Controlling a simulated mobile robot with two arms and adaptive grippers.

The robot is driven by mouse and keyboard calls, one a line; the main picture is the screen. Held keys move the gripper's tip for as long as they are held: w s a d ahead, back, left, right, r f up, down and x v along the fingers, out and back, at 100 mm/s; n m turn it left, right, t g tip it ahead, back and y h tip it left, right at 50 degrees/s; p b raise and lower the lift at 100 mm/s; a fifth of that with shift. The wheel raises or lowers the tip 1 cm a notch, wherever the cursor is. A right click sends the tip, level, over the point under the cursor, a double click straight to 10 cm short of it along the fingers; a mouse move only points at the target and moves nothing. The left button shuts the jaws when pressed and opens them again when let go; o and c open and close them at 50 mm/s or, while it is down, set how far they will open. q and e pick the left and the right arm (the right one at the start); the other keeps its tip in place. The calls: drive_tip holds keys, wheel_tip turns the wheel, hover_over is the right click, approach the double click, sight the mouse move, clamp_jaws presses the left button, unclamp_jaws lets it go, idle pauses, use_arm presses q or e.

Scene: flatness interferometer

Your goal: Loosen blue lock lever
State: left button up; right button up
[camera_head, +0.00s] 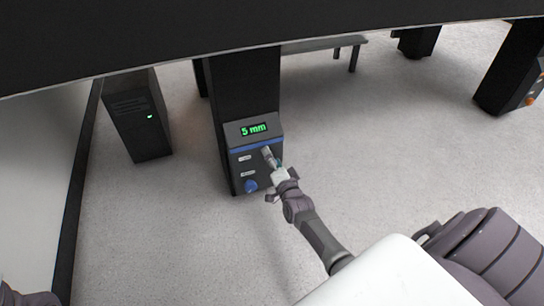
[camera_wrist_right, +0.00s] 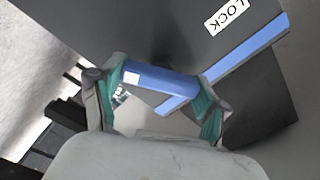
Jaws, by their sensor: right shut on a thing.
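A dark control box (camera_head: 241,165) on a black column carries a lit display reading "5 mm", a blue stripe, small white labels and a blue round knob (camera_head: 250,186). In the right wrist view, a "LOCK" label (camera_wrist_right: 228,14) sits on the dark face. A blue lever (camera_wrist_right: 160,82) with a white square mark spans between the teal finger pads. My right gripper (camera_head: 270,160) is at the right part of the box front; it also shows in the right wrist view (camera_wrist_right: 163,92), shut on the lever. The lever is mostly hidden by the gripper in the head view.
A dark computer tower (camera_head: 136,115) stands on the floor left of the column. A large black slab (camera_head: 200,35) crosses the top of the head view. Another black column (camera_head: 512,65) stands at the far right.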

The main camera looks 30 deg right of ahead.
drive_tip(key=m, duration=0.4)
drive_tip(key=shift+f, duration=0.15)
drive_tip(key=shift+m, duration=0.5)
drive_tip(key=o, duration=1.2)
drive_tip(key=shift+c, duration=0.2)
drive_tip(key=v, duration=1.2)
